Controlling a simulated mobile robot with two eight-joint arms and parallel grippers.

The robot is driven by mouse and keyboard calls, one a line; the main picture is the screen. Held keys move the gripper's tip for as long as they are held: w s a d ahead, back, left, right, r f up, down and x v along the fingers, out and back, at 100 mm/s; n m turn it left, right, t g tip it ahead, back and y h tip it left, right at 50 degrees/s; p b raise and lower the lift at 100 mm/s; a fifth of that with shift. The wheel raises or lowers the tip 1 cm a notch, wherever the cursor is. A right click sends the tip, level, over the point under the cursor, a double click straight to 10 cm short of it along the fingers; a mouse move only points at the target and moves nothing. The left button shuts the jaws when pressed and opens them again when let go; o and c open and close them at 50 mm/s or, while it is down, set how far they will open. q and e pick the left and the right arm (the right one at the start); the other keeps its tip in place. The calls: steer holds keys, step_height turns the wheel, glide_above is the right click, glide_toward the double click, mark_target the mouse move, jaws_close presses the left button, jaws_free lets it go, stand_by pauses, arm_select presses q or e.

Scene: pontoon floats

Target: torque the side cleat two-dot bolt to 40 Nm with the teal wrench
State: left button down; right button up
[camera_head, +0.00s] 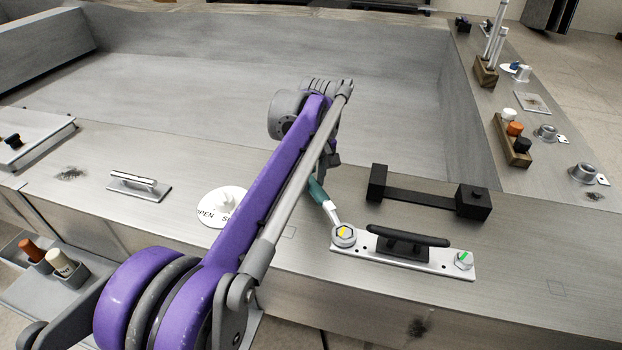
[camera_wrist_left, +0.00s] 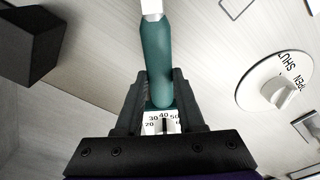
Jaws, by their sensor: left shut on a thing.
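The teal wrench (camera_head: 317,190) reaches down to the left bolt (camera_head: 344,235) of the side cleat (camera_head: 405,250); its head appears to sit on that bolt, which carries a yellow mark. The bolt at the plate's right end (camera_head: 464,260) carries a green mark. Small dark dots on the plate are too small to count surely. My left gripper (camera_head: 328,158) is shut on the wrench handle, which also shows in the left wrist view (camera_wrist_left: 155,62). The handle's scale (camera_wrist_left: 163,121) shows 20 to 50, with a dark pointer near 40. My right gripper is out of view.
A black bar with two blocks (camera_head: 428,198) stands behind the cleat. An OPEN/SHUT dial (camera_head: 222,205) and a grey handle (camera_head: 139,186) lie left of the wrench. A wooden rack (camera_head: 513,140) of coloured caps stands on the right deck. The recessed well behind is empty.

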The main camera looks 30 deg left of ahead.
arm_select(q)
steer(key=shift+w+d+m, duration=0.2)
steer(key=shift+w+m, duration=0.1)
steer(key=shift+w+d, duration=0.15)
stand_by(0.4)
steer(key=shift+w+d+m, duration=0.25)
steer(key=shift+w+m, duration=0.1)
steer(key=shift+m, duration=0.15)
steer(key=shift+w+d, duration=0.1)
steer(key=shift+w+d+m+p, duration=0.25)
steer(key=shift+m+p, duration=0.05)
steer(key=shift+p, duration=0.05)
steer(key=shift+w+d, duration=0.15)
steer(key=shift+w+d+m, duration=0.1)
steer(key=shift+d+m, duration=0.05)
steer(key=shift+m, duration=0.25)
stand_by(0.3)
steer(key=shift+w+d+m, duration=0.3)
steer(key=shift+d, duration=0.05)
steer(key=shift+w+d, duration=0.15)
stand_by(0.4)
